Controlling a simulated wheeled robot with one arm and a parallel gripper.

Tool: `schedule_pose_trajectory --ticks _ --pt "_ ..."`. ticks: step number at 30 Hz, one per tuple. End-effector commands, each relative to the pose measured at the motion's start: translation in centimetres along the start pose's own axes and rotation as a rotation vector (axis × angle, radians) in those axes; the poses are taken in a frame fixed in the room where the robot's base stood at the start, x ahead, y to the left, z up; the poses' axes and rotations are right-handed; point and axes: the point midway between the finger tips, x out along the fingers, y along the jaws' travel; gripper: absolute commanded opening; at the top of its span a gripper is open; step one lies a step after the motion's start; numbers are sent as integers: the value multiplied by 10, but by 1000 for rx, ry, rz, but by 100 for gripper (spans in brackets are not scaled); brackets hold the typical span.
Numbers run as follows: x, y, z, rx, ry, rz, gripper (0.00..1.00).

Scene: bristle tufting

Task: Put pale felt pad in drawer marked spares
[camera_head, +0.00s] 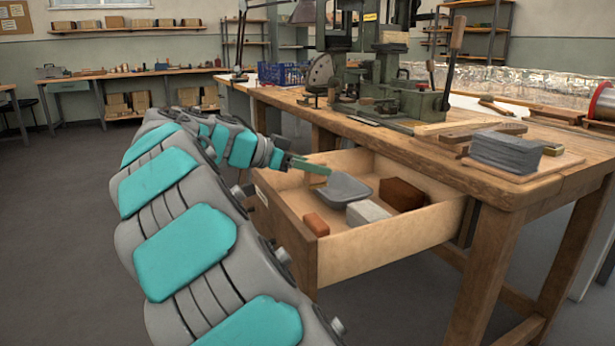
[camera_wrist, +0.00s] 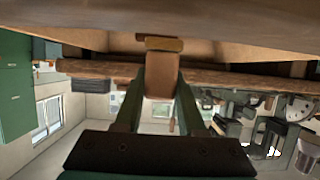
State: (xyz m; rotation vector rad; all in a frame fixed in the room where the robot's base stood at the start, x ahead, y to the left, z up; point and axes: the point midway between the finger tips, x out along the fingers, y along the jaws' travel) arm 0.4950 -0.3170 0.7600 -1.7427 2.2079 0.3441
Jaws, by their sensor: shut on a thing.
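My gripper (camera_head: 322,169) reaches from the left over the front of the open wooden drawer (camera_head: 395,240); it also shows in the wrist view (camera_wrist: 161,88). Its green fingers are shut on a small tan block-like piece (camera_wrist: 160,75), seen between them in the wrist view. I cannot tell whether this is the pale felt pad. In the drawer lie a grey scoop-shaped tray (camera_head: 346,190), a pale grey block (camera_head: 367,212), a dark brown block (camera_head: 404,194) and an orange-brown block (camera_head: 316,224). A small pale label on the drawer front is too small to read.
The drawer hangs out of a wooden workbench (camera_head: 500,190). The floor left of the drawer is clear except for my arm.

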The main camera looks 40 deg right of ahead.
Motion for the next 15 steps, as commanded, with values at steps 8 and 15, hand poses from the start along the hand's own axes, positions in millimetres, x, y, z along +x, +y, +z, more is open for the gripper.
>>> schedule_pose_trajectory --ticks 8,15 --pt "4 -37 4 -1 -3 3 0" --pt "6 -46 7 -1 -1 3 0"
